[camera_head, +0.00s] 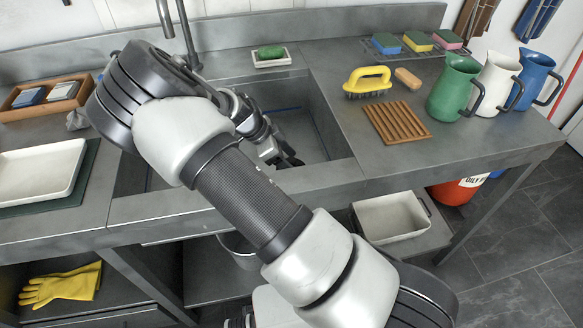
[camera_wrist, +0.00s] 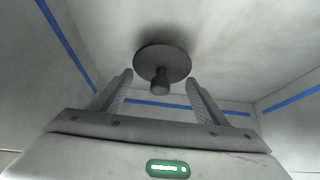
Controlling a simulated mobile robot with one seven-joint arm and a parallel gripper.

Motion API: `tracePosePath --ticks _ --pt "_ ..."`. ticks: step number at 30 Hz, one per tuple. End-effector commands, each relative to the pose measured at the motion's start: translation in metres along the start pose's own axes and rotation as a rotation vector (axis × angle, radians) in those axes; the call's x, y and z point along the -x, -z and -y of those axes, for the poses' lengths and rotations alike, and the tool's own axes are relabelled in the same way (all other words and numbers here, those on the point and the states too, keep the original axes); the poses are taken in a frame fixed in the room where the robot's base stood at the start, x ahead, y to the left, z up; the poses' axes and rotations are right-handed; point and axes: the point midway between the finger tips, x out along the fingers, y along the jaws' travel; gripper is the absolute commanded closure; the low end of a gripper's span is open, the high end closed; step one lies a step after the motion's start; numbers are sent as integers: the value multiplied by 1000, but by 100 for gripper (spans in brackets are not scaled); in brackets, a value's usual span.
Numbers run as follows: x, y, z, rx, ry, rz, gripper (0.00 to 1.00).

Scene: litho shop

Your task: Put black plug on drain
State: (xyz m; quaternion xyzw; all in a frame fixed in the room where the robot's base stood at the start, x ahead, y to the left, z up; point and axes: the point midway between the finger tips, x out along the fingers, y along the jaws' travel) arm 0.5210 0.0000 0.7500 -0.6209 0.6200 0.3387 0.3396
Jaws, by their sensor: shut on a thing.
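The black plug (camera_wrist: 162,60) is a dark round disc with a short knob pointing toward my wrist camera. My gripper (camera_wrist: 160,78) is shut on it, with a fingertip at each side edge of the disc. In the head view my gripper (camera_head: 287,158) is down inside the grey sink basin (camera_head: 318,146), pointing toward the lower right; I cannot make out the plug there. The drain does not show in either view. I cannot tell whether the plug touches the basin floor.
Blue lines run along the basin walls. A green sponge in a white dish (camera_head: 271,62) sits at the sink's back rim. Right of the basin are a wooden rack (camera_head: 396,122), a yellow brush (camera_head: 368,80) and jugs (camera_head: 453,88). A white tray (camera_head: 40,172) lies left.

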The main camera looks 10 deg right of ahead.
Motion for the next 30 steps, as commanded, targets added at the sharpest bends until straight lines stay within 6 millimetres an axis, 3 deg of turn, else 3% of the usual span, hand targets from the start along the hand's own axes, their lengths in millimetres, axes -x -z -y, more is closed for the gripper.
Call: tracePosePath --ticks 3,13,14,17,26,30 --pt "-16 -10 -1 0 -2 -1 55" --pt "-20 -12 0 0 -1 -1 55" --pt "-19 -12 0 0 -1 0 29" --pt "-19 -12 0 0 -1 -1 13" --pt "-17 -11 0 0 -1 0 13" --pt "-4 -11 0 1 2 1 13"
